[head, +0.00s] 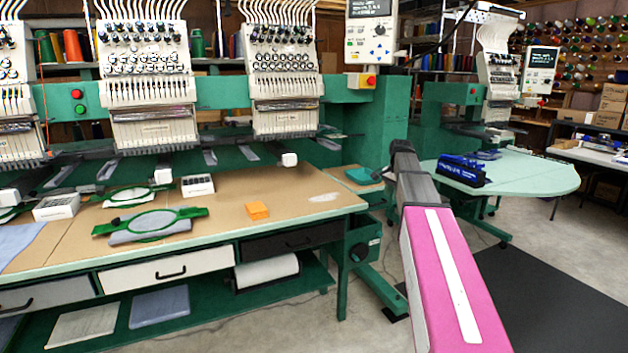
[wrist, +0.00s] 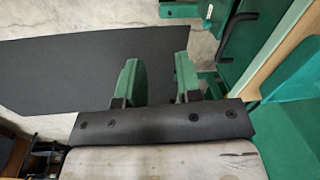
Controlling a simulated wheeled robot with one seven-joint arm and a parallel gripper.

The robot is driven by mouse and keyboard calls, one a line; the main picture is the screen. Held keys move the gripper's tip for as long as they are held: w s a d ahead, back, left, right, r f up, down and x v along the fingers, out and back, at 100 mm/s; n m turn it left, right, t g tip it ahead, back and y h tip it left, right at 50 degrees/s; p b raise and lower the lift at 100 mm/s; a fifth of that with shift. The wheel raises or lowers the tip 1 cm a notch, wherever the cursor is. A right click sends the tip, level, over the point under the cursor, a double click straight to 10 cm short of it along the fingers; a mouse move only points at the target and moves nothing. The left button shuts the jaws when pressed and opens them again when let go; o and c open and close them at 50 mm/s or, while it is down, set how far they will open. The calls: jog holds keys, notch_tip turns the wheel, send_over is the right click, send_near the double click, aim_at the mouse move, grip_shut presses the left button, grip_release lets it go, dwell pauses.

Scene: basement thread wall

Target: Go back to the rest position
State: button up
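My gripper (wrist: 157,76) shows in the wrist view as two green fingers on a dark bar. The fingers stand apart with a clear gap, and nothing is between them. Past them are the grey floor and a black mat. In the head view my arm reaches forward from the lower right, and its dark end with my gripper (head: 402,152) is right of the sewing table's corner. Its fingers are too small to make out there. It touches nothing that I can see.
The embroidery machine's table (head: 200,205) is at left, with a green hoop (head: 152,224) and an orange block (head: 257,210) on it. A pale green rounded table (head: 530,178) with a blue object (head: 463,170) stands at right. A black mat (head: 560,300) covers open floor.

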jog(key=s+a+f+n, duration=0.3)
jog(key=s+f, duration=0.6)
jog(key=s+a+f+n, duration=0.4)
jog(key=s+f, duration=0.6)
jog(key=s+a+f+n+g, duration=0.1)
jog(key=s+a+f+n, duration=0.2)
jog(key=s+f, duration=0.6)
jog(key=shift+s+a+f+n+h, duration=0.3)
jog(key=shift+s+a+f+n, duration=0.1)
jog(key=shift+a+f, duration=0.15)
